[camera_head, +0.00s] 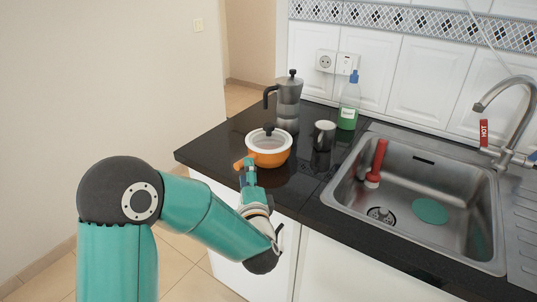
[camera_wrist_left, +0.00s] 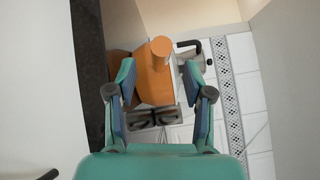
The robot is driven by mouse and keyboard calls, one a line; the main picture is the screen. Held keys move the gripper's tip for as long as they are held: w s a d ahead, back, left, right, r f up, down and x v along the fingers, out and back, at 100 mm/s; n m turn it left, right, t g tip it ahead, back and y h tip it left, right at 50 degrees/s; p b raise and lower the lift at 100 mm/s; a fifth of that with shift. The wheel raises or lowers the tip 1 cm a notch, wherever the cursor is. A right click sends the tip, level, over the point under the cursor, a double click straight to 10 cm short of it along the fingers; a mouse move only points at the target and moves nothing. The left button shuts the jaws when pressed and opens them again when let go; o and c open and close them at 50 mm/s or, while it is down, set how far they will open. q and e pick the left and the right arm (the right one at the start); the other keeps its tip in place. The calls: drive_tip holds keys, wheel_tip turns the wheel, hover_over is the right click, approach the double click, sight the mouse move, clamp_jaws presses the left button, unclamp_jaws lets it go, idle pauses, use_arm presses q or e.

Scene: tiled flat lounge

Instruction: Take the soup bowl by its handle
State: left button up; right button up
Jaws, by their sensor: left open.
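The soup bowl (camera_head: 269,157) is orange, with a pale lid and dark knob, and stands upright on the dark counter. Its short orange handle (camera_head: 239,164) sticks out to the left, toward my arm. My left gripper (camera_head: 248,174) is at the handle, just in front of the bowl, and partly covers this area. In the left wrist view the handle's round end (camera_wrist_left: 161,47) and the bowl's orange side (camera_wrist_left: 153,82) appear between the two spread fingers (camera_wrist_left: 159,75). The fingers are open and nothing is gripped. I cannot tell if a finger touches the handle.
A moka pot (camera_head: 288,103) stands behind the bowl, and a metal mug (camera_head: 324,136) to its right. A green soap bottle (camera_head: 348,108) is farther back. The sink (camera_head: 410,215) holds a red-handled plunger (camera_head: 376,163) and a green disc (camera_head: 430,211). The counter's left end (camera_head: 200,148) is clear.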

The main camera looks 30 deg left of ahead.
sight(260, 156)
use_arm(q)
drive_tip(key=x, duration=0.5)
clamp_jaws()
drive_tip(key=shift+r, duration=0.1)
